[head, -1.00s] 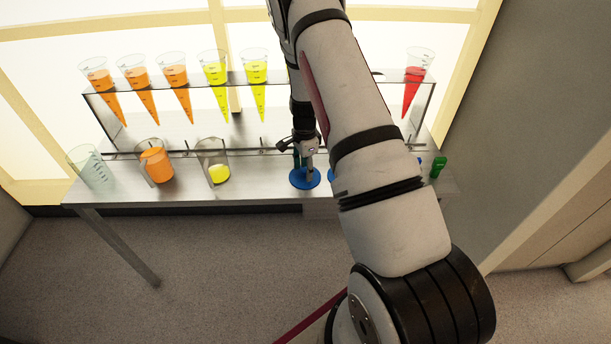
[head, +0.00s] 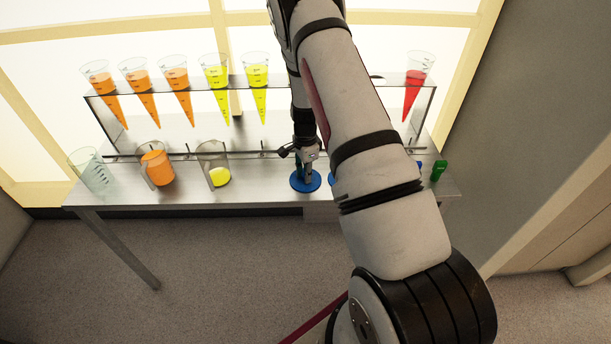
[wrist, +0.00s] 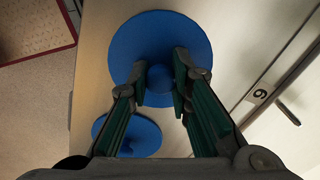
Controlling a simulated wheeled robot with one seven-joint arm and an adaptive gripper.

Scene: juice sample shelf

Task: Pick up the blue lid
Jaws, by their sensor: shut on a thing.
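A round blue lid (head: 298,184) with a central knob lies at the front of the metal table, and it fills the upper middle of the wrist view (wrist: 150,35). My gripper (head: 306,176) points down onto it. In the wrist view my gripper's fingers (wrist: 160,77) stand on both sides of the knob, shut on it. I cannot tell whether the lid is clear of the table. A second, smaller-looking blue lid (wrist: 145,137) is partly hidden behind a finger in the wrist view. My arm covers most of it in the head view.
An empty beaker (head: 90,170), an orange-filled beaker (head: 156,165) and a beaker with yellow liquid (head: 218,177) stand left of the lid. A metal rack (head: 190,135) behind holds several colored cones. A green object (head: 439,170) is at the right end. Bare table (head: 258,185) lies left of the lid.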

